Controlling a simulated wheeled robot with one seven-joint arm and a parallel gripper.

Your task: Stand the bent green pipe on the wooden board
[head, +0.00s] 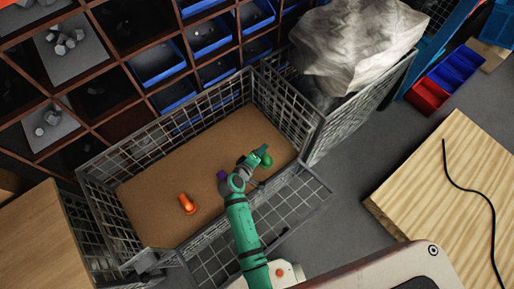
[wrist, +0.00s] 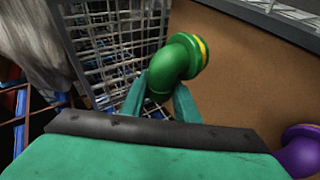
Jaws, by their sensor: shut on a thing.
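The bent green pipe (head: 265,156) is in my gripper (head: 255,163), over the right part of the wire cage. The wrist view shows the pipe (wrist: 176,62) close up, its yellow-ringed flange pointing to the upper right. The fingers of my gripper (wrist: 164,100) are shut on its lower end, which is partly hidden between them. I cannot tell whether the pipe touches anything below. A pale wooden board (head: 440,185) is at the right in the head view, outside the cage, with a black cable lying across it.
The wire cage (head: 128,160) has a brown floor (head: 150,205) with an orange pipe piece (head: 187,204) on it. A purple pipe piece (wrist: 302,150) lies there too. A second cage with a grey sack (head: 355,45) adjoins it. Shelves with blue bins stand behind.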

